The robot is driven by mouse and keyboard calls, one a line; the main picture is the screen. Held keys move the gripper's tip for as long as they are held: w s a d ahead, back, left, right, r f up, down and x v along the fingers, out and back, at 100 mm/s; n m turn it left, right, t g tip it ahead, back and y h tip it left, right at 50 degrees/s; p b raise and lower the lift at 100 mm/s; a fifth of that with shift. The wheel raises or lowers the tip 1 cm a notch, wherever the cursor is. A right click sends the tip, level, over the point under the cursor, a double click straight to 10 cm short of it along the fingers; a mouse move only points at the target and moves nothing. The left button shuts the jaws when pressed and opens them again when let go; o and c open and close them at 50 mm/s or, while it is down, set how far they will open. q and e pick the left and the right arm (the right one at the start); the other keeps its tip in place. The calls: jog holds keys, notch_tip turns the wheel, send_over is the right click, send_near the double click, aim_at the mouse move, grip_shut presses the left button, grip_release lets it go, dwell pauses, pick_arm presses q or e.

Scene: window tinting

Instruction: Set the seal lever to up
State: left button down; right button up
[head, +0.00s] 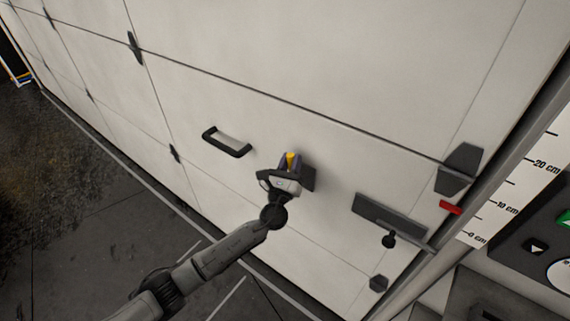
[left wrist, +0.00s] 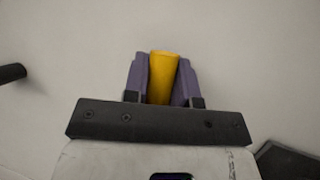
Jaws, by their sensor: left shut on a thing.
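The yellow seal lever (head: 292,158) is on the pale panelled door, with a dark plate (head: 308,178) beside it. My left gripper (head: 290,164) is shut on the lever. In the left wrist view the yellow lever (left wrist: 163,75) stands between the two purple fingers of the left gripper (left wrist: 162,82), touching or nearly touching both. The lever points roughly upward in that view. Its base is hidden behind the gripper. My right gripper is not in view.
A black pull handle (head: 227,142) is on the door to the left. A red tab (head: 450,207), a centimetre scale (head: 515,195) and a dark control panel (head: 535,240) are at the far right.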

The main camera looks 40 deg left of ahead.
pick_arm(q)
jog(key=shift+d+r+m+t+h+b, duration=0.1)
jog(key=shift+d+m+t+h+b, duration=0.15)
jog(key=shift+d+m+h, duration=0.45)
jog(key=shift+d+m+t+h+b, duration=0.2)
jog(key=shift+d+m+h, duration=0.1)
jog(key=shift+m, duration=0.7)
jog(key=c, duration=0.9)
grip_release()
jog(key=shift+s+f, duration=0.2)
jog(key=shift+s, duration=0.05)
jog(key=shift+b+v, duration=0.35)
jog(key=shift+v, duration=6.3)
